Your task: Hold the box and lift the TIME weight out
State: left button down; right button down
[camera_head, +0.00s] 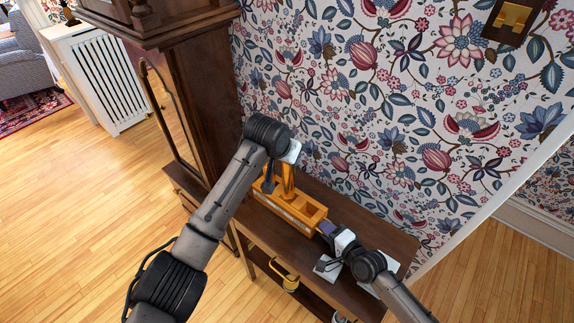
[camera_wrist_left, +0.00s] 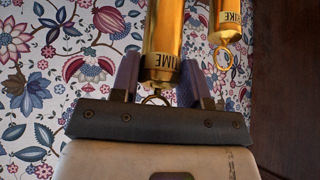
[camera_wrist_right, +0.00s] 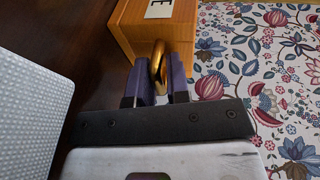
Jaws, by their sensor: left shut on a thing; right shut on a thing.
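The wooden box (camera_head: 299,207), orange-brown, sits on a dark shelf table against the wall. My left arm partly hides the box, so I cannot tell how deep the weight sits.
The tall dark clock case (camera_head: 190,90) stands left of the shelf table (camera_head: 390,240). Floral wallpaper is close behind. A brass object (camera_head: 284,277) shows on the lower level. White flat pieces (camera_head: 327,267) lie near my right wrist. Open wooden floor lies in front.

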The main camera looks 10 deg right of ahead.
pick_arm(q)
jog(key=shift+r, duration=1.8)
pick_arm(e)
jog(key=shift+f, duration=0.1)
jog(key=c, duration=1)
grip_release()
jog(key=shift+s, duration=0.1)
jog(key=v, duration=1.2)
jog(key=shift+s, duration=0.1)
